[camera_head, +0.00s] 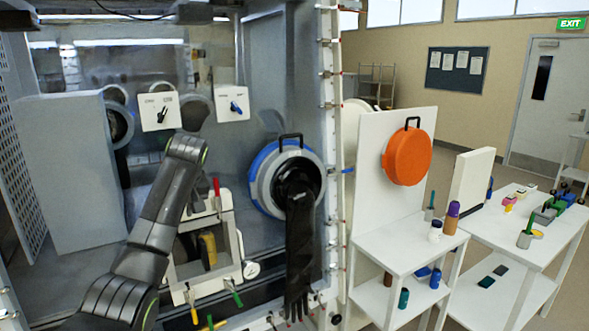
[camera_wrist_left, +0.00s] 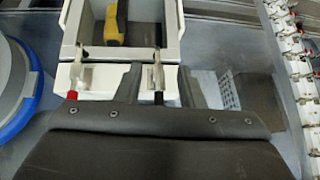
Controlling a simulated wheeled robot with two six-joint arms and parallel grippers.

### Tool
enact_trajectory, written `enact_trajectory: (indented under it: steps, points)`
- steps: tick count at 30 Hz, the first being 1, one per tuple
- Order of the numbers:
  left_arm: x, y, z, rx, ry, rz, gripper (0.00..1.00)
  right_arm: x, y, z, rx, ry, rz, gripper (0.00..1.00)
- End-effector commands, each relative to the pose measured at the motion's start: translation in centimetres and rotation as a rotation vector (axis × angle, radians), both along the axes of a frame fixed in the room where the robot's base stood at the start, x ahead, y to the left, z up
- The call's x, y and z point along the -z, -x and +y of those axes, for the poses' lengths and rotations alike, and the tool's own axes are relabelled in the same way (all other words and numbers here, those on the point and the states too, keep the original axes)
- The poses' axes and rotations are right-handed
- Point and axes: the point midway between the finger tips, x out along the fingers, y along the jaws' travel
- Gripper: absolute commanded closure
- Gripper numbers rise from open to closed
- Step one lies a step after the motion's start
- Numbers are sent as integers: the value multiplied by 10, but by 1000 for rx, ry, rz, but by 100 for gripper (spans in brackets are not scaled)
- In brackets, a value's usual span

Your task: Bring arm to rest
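My left arm (camera_head: 155,220) rises from the bottom left of the head view and bends over in front of the glovebox. Its gripper is mostly hidden there. In the left wrist view my left gripper (camera_wrist_left: 158,88) has its two fingers apart. A toggle clamp (camera_wrist_left: 158,75) on the white box shows in the gap between them, with grey space on both sides; I cannot tell its depth. The fingers appear to hold nothing. My right arm and gripper are not in view.
An open white box (camera_head: 238,262) with red- and green-tipped clamps holds a yellow-and-black object (camera_head: 208,247). A blue-ringed port (camera_head: 262,190) has a black glove (camera_head: 300,250) hanging from it. White shelves (camera_head: 410,245) with bottles and an orange disc-shaped cover (camera_head: 407,156) stand right.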

Motion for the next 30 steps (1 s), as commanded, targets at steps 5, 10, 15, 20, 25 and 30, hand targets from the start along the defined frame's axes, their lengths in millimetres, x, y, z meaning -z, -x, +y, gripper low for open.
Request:
enact_trajectory:
  steps: [5,10,15,20,25,30]
  points:
    - [94,26,9,86,-7,41,65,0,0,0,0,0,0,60]
    - [170,66,17,162,-8,74,65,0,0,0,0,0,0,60]
    - [235,119,22,234,-3,103,65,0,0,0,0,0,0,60]
    - [284,178,25,296,4,127,65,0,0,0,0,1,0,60]
    - [322,248,27,354,13,148,65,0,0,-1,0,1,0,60]
    - [343,323,27,404,21,166,65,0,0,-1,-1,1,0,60]
